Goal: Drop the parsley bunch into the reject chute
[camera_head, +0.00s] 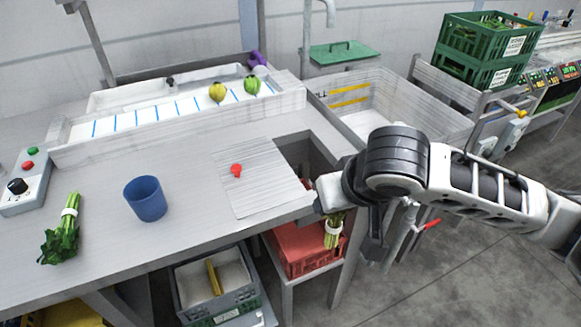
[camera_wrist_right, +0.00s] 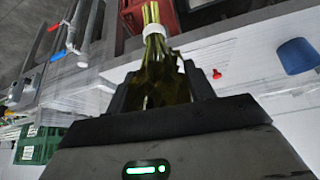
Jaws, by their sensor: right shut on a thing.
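My right gripper (camera_head: 343,208) is shut on a leafy green bunch (camera_head: 333,232), taken as the parsley, at the counter's right front corner. In the right wrist view the bunch (camera_wrist_right: 158,72) has pale stalks, a white band and dark leaves between the fingers. The dark cut-out (camera_head: 296,152) in the counter, beside the pale board, may be the reject chute; my arm hides part of it. A red crate (camera_head: 290,248) stands low beneath the counter, behind the held bunch. My left gripper is not in view.
Another banded green bunch (camera_head: 62,238) lies at the counter's left, near a blue cup (camera_head: 146,199). A red piece (camera_head: 236,170) lies on the pale board (camera_head: 262,190). A trough (camera_head: 180,118) with two round vegetables and a sink (camera_head: 385,95) are behind.

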